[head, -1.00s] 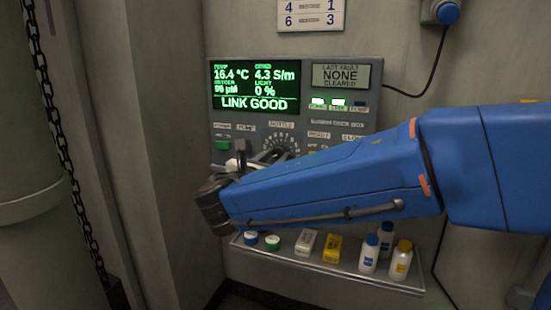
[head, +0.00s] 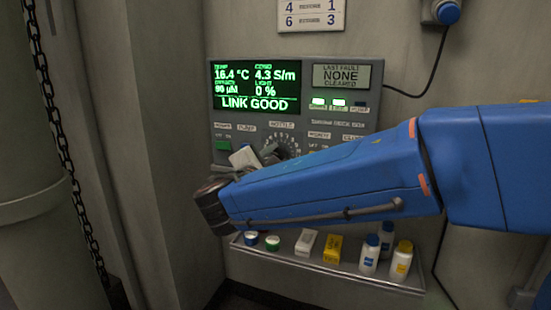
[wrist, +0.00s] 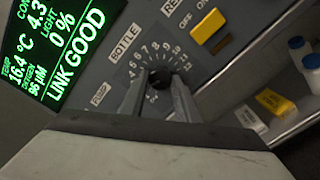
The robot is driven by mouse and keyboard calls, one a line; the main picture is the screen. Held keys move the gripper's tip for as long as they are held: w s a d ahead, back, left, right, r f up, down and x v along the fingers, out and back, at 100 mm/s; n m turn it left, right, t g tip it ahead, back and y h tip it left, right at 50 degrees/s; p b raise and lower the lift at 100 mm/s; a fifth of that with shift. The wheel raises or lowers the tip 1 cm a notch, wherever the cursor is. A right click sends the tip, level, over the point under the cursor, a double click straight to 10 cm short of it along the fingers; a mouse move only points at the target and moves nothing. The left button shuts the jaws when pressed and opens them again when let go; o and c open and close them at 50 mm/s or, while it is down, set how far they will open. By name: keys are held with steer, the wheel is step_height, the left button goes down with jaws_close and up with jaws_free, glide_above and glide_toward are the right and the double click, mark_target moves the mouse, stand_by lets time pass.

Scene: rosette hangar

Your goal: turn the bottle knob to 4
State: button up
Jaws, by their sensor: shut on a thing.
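The bottle knob (wrist: 159,77) is a small black knob on the grey panel, under the BOTTLE label and ringed by white numbers. My gripper (wrist: 158,84) has one finger on each side of it and is shut on it. I cannot read which number the knob points to. In the head view the numbered dial (head: 289,143) shows partly, and my gripper (head: 262,156) and blue arm hide the knob and the lower panel.
The panel's green screen (head: 254,87) reads LINK GOOD. A yellow switch (wrist: 207,26) sits beside the dial in the wrist view. Below my arm a shelf (head: 330,272) holds small boxes, tubs and white bottles. A chain (head: 62,150) hangs at left.

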steer(key=m, duration=0.5)
steer(key=shift+m, duration=0.3)
stand_by(0.4)
steer(key=o, duration=1)
steer(key=shift+o, duration=0.2)
steer(key=v, duration=1.7)
steer(key=shift+s, duration=0.2)
